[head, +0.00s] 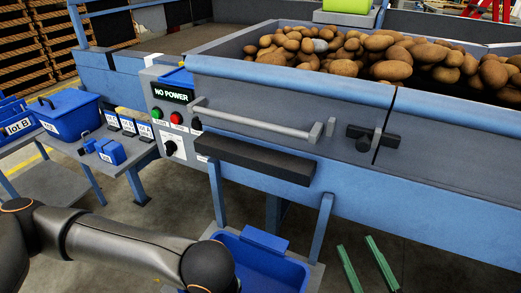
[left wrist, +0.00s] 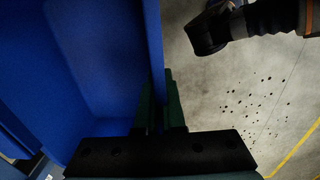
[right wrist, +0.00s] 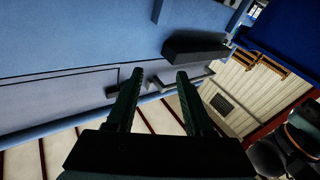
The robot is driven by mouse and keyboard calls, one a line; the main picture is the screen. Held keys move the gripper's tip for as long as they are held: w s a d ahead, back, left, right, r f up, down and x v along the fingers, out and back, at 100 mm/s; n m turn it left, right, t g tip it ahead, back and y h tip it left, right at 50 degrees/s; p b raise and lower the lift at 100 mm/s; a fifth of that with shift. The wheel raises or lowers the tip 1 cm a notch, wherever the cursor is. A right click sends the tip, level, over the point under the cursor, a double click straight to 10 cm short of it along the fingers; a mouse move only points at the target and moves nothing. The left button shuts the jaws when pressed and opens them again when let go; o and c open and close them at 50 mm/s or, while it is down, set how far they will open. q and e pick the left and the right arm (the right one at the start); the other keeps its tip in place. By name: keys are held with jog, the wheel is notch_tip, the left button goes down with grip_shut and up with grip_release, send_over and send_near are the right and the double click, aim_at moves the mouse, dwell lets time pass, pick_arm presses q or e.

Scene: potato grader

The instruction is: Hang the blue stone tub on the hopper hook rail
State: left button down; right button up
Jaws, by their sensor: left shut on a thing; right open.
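The blue stone tub (head: 262,262) is at the bottom middle of the head view, below the hopper front; its lower part is cut off. My left gripper (left wrist: 158,105) is shut on the tub's thin wall, with the tub's inside (left wrist: 95,50) to the left in the left wrist view. A light grey rail (head: 255,121) with end brackets runs along the hopper front, above a dark bar (head: 252,160). The tub is below both and apart from them. My right gripper (head: 368,262) is open and empty, to the right of the tub.
The hopper (head: 430,140) holds many potatoes. A control panel (head: 172,118) reads NO POWER. On the left, a side bench carries a lidded blue tub (head: 72,115) and small blue boxes (head: 110,152). A black latch (head: 373,137) juts from the hopper front.

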jog(key=shift+r, duration=0.1)
pick_arm(q)
jog(key=shift+r, duration=0.3)
jog(key=w+a+r+p, duration=0.35)
jog(key=r+p, duration=0.55)
jog(key=r, duration=0.3)
jog(key=w+a+r+p, duration=0.2)
jog(key=a+r+p, duration=0.2)
jog(key=r+p, duration=0.65)
jog(key=w+d+f+b, duration=0.1)
jog(key=w+d+b, duration=0.1)
jog(key=w, duration=0.6)
jog(key=shift+d+f+b, duration=0.35)
jog(key=shift+f+b, duration=0.05)
jog(key=shift+b, duration=0.4)
pick_arm(e)
jog(key=s+f+m+g+h, duration=0.1)
jog(key=s+f+g, duration=0.3)
jog(key=f, duration=0.2)
jog(key=s+d+f+m+g+h, duration=0.1)
jog(key=s+f+m+g+h, duration=0.1)
jog(key=s+f+g, duration=0.2)
jog(key=shift+f+m+g, duration=0.3)
jog(key=shift+f+g, duration=0.5)
jog(key=shift+f, duration=0.75)
